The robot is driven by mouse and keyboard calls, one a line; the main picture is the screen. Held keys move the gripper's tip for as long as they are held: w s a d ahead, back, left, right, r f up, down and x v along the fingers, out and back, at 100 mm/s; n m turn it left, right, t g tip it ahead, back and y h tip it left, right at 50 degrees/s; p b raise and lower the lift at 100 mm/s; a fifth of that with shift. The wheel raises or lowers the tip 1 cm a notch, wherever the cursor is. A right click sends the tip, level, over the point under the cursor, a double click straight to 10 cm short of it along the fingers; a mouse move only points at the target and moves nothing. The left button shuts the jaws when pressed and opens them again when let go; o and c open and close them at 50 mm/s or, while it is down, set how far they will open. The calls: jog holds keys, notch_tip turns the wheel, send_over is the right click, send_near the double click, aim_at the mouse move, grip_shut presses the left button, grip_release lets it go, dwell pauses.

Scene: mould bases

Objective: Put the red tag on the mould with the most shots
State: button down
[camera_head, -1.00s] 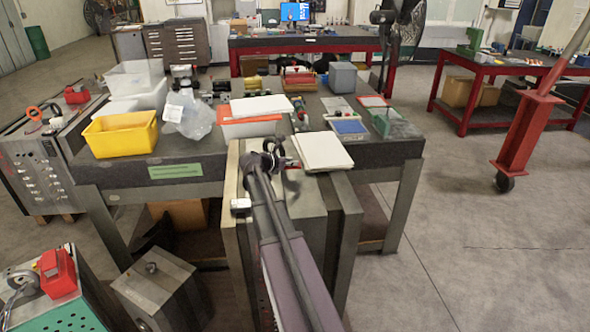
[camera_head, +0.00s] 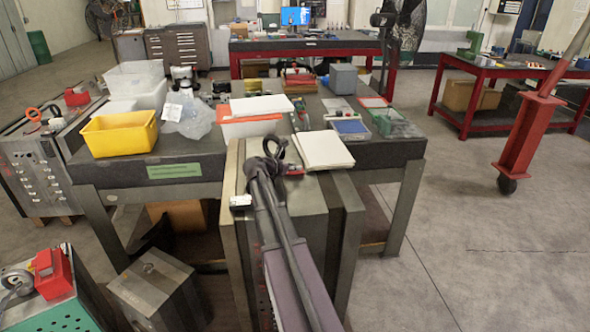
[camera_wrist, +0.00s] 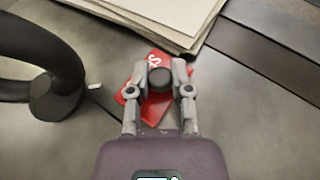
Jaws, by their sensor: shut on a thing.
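The red tag (camera_wrist: 154,95) with white lettering is in the wrist view, on or just above a grey metal top. A round dark knob (camera_wrist: 159,77) stands on it. My gripper (camera_wrist: 160,80) is shut around this knob. In the head view my gripper is small and mostly hidden behind my forearm, and a bit of red shows beside it. A large grey mould base (camera_head: 326,225) stands in front of the bench, beneath my arm. A smaller grey mould (camera_head: 158,290) stands at the lower left. No shot count is readable.
A black lifting ring (camera_wrist: 40,85) stands close left of my gripper. A stack of papers (camera_head: 322,150) lies just beyond it. The bench carries a yellow bin (camera_head: 120,133) and clear tubs. Red boxes (camera_head: 52,272) sit on units at left. The floor at right is open.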

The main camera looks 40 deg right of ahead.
jog(key=shift+f, duration=0.2)
jog(key=c, duration=0.5)
grip_release()
jog(key=shift+c, duration=0.2)
jog(key=shift+r, duration=0.2)
jog(key=shift+a+r+p, duration=0.3)
jog(key=shift+a+p, duration=0.05)
jog(key=shift+a, duration=0.15)
jog(key=p+v, duration=0.4)
jog(key=v, duration=0.7)
jog(key=shift+d, duration=0.1)
